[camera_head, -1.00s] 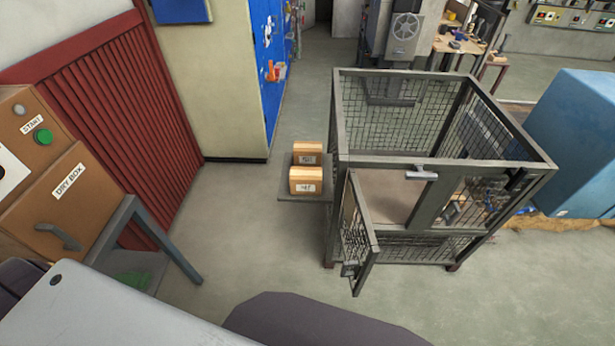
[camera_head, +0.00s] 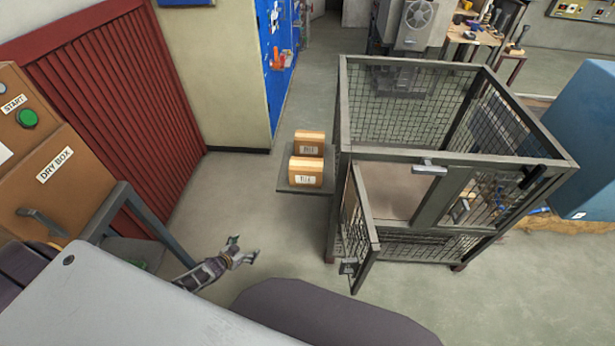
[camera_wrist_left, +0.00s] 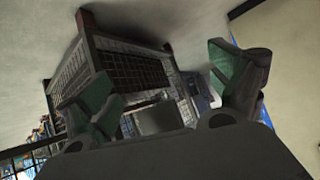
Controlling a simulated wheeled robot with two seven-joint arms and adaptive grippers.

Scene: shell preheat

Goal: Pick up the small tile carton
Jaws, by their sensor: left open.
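Two small tan cartons with white labels stand one behind the other on a grey side shelf (camera_head: 283,187) left of the mesh cage. The front carton (camera_head: 306,171) and the rear carton (camera_head: 309,143) look alike, and the label writing is too small to read surely. My left gripper (camera_head: 242,248) is open and empty, low and to the left of the shelf, well apart from both cartons. In the left wrist view its green-padded fingers (camera_wrist_left: 165,90) are spread with nothing between them. My right gripper is not in view.
The mesh cage (camera_head: 424,157) stands right of the shelf, its door (camera_head: 357,240) swung open toward me. A brown dry box (camera_head: 62,165) on a grey stand is at the left. Bare floor lies between them. A blue cabinet (camera_head: 590,150) is at the far right.

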